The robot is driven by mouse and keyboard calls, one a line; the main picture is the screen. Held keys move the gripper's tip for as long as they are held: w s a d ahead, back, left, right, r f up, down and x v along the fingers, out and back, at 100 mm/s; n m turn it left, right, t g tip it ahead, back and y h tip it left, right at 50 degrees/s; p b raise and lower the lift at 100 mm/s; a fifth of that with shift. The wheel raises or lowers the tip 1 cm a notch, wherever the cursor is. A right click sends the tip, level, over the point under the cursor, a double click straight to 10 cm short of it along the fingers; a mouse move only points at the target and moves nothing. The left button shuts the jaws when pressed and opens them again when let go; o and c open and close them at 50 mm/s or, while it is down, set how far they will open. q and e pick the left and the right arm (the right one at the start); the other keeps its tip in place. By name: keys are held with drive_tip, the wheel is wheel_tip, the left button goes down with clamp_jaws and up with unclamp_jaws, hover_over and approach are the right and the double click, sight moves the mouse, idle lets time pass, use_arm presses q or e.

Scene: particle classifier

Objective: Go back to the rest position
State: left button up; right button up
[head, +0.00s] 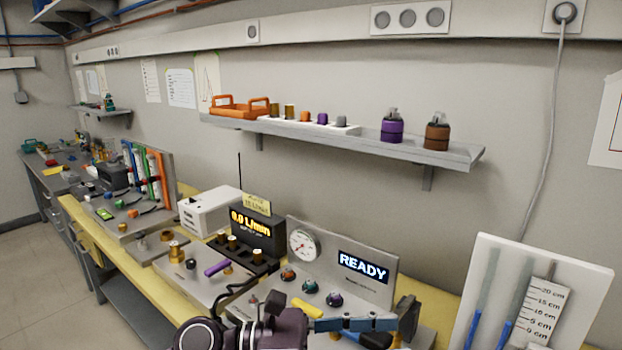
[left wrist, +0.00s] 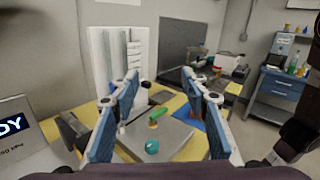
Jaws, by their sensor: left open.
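My left gripper (head: 368,328) reaches in low at the bottom of the head view, in front of the panel with the READY display (head: 363,267). In the left wrist view its blue-padded fingers (left wrist: 160,78) stand wide apart with nothing held between them. Beyond and below the fingers, a grey plate (left wrist: 178,146) carries a green handle-like piece (left wrist: 158,113) and a teal knob (left wrist: 152,147). My right gripper does not show in either view.
A wall shelf (head: 432,150) above the bench holds an orange tray (head: 240,112), a purple jar (head: 391,131) and a brown jar (head: 437,137). A white board with a scale (head: 535,310) stands at the right. The bench (head: 85,220) is crowded; the floor (head: 35,270) at left is clear.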

use_arm(q)
wheel_tip(320, 180, up, 6)
drive_tip(key=w+a+n+t+h, duration=0.3)
drive_tip(key=n+t, duration=0.3)
drive_tip(key=n, duration=0.2)
drive_tip(key=w+a+n+t+y, duration=0.6)
drive_tip(key=a+n+t, duration=0.45)
drive_tip(key=n, duration=0.55)
drive_tip(key=a+f+n+g+y, duration=0.1)
drive_tip(key=a+f+n+y, duration=0.65)
drive_tip(key=f+n, duration=0.25)
drive_tip(key=a+f+n+g+y, duration=0.1)
drive_tip(key=a+f+n+y, duration=0.7)
drive_tip(key=f, duration=0.3)
drive_tip(key=s+a+f+n+g, duration=0.1)
drive_tip(key=s+f+n+g, duration=0.4)
drive_tip(key=s+f, duration=0.6)
drive_tip(key=s+a+f+n+g, duration=0.1)
drive_tip(key=s+f+n+g, duration=0.45)
drive_tip(key=s, duration=1.05)
wheel_tip(320, 180, down, 28)
drive_tip(key=s+m+g, duration=0.1)
drive_tip(key=m+g, duration=0.1)
drive_tip(key=s+a+f+g, duration=0.1)
drive_tip(key=s+a+f, duration=0.2)
drive_tip(key=s+f, duration=1.4)
drive_tip(key=shift+s, duration=0.4)
